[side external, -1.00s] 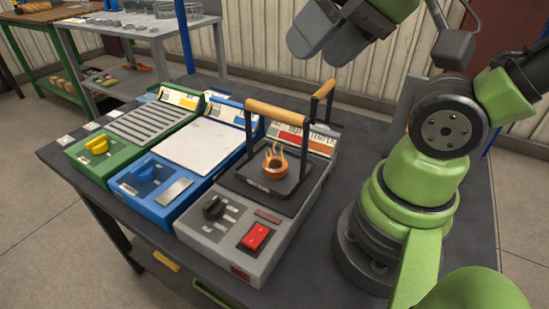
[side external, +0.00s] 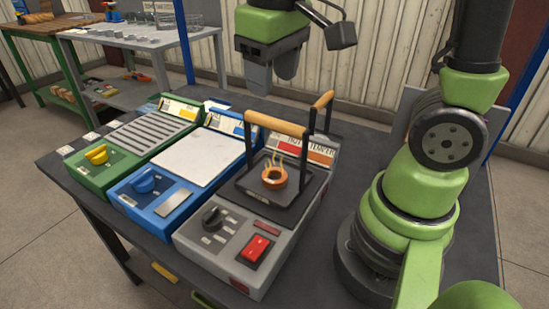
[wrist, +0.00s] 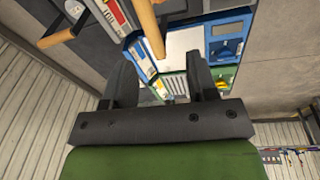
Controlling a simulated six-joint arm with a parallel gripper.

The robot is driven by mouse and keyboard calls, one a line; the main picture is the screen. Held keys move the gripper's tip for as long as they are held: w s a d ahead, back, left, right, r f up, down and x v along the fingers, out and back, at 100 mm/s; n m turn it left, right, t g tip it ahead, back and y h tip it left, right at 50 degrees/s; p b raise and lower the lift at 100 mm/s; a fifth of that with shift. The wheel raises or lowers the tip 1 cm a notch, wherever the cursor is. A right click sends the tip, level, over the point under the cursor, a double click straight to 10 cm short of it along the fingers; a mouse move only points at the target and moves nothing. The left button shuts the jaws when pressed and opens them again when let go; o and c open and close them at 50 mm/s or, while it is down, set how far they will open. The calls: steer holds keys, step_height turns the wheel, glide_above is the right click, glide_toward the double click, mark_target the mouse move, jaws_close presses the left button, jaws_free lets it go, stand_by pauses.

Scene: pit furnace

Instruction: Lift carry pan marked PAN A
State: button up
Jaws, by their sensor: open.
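A black carry pan (side external: 250,188) with a wooden-topped bail handle (side external: 277,125) sits on the grey unit nearest me in the side view. A glowing orange ring (side external: 274,179) lies in it. The label on its front edge is too small to read. A second wooden handle (side external: 323,99) shows behind; I cannot tell what it belongs to. My gripper (side external: 272,80) is open and empty, pointing down, above and behind the front handle, apart from it. In the wrist view, my fingers (wrist: 161,78) are spread, with wooden handles at the upper left.
A blue unit (side external: 150,205) with a white top plate stands left of the grey unit, and a green unit (side external: 95,176) with a slotted top farther left. A red switch (side external: 256,249) is on the grey unit's front. A shelf bench (side external: 140,38) stands behind.

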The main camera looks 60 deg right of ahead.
mark_target(269, 118)
steer(key=shift+n+g+h, duration=0.4)
steer(key=shift+g+h, duration=0.1)
steer(key=shift+g, duration=0.3)
steer(key=f, duration=0.2)
steer(key=w+d+f, duration=0.1)
steer(key=f, duration=0.1)
steer(key=w+f, duration=0.1)
steer(key=f, duration=0.2)
steer(key=shift+d, duration=0.4)
steer(key=shift+s+d+f, duration=0.1)
steer(key=shift+d+f, duration=0.1)
steer(key=shift+f, duration=0.65)
steer(key=shift+s+d+f, duration=0.1)
steer(key=shift+d+f, duration=0.05)
steer(key=shift+f, duration=0.7)
steer(key=shift+s+d+f, duration=0.1)
steer(key=shift+d+f, duration=0.1)
steer(key=shift+f, duration=0.65)
steer(key=shift+w, duration=0.1)
jaws_close()
